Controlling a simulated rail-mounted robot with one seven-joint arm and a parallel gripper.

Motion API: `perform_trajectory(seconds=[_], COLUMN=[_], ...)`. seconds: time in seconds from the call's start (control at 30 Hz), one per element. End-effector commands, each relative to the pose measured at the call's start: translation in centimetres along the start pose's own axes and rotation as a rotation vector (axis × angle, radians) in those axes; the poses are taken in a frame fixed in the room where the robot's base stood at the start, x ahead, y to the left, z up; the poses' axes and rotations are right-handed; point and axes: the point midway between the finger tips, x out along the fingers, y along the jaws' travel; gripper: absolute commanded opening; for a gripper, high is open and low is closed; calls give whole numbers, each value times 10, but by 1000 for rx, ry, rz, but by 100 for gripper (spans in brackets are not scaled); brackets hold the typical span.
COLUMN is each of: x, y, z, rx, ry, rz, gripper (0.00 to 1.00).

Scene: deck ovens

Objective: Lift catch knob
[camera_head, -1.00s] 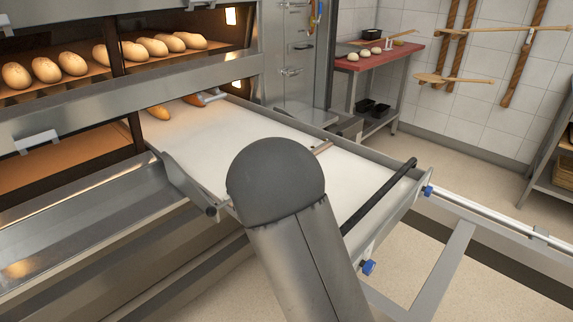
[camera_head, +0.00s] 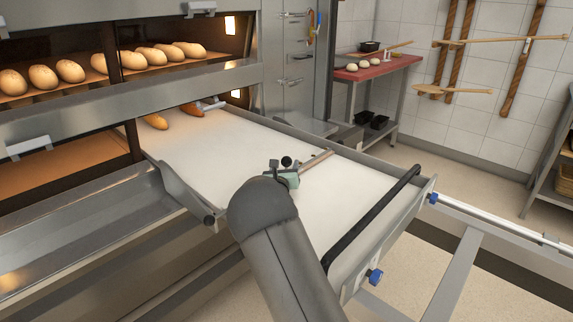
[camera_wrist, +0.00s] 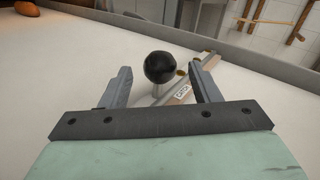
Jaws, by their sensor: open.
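The catch knob (camera_wrist: 160,67) is a black ball on a short pale stem, in the middle of the wrist view. It stands beside a metal bar with a white label (camera_wrist: 181,93). My gripper (camera_wrist: 165,80) is open, with one finger to the left of the knob and one to the right. The knob appears between or just beyond the fingertips; no contact shows. In the head view the knob (camera_head: 286,161) is a small dark ball beyond my gripper (camera_head: 284,169), whose fingers are hard to make out there.
The white loader belt (camera_head: 215,150) lies between raised metal side rails. A black handle bar (camera_head: 372,215) crosses its near end. Loaves (camera_head: 155,121) lie at the oven end. Oven decks with bread (camera_head: 70,71) stand at the left.

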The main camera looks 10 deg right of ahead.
Motion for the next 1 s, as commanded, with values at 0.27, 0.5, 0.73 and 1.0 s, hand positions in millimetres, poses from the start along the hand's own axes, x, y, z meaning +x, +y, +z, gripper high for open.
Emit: perform_trajectory(seconds=[0.27,0.5,0.73,1.0], x=[32,36,36,36], y=[0,0,0,-3], z=[-1,0,0,14], rx=[0,1,1,2], ry=[0,0,0,-1], rz=[0,0,0,-1], gripper=[56,56,20,0])
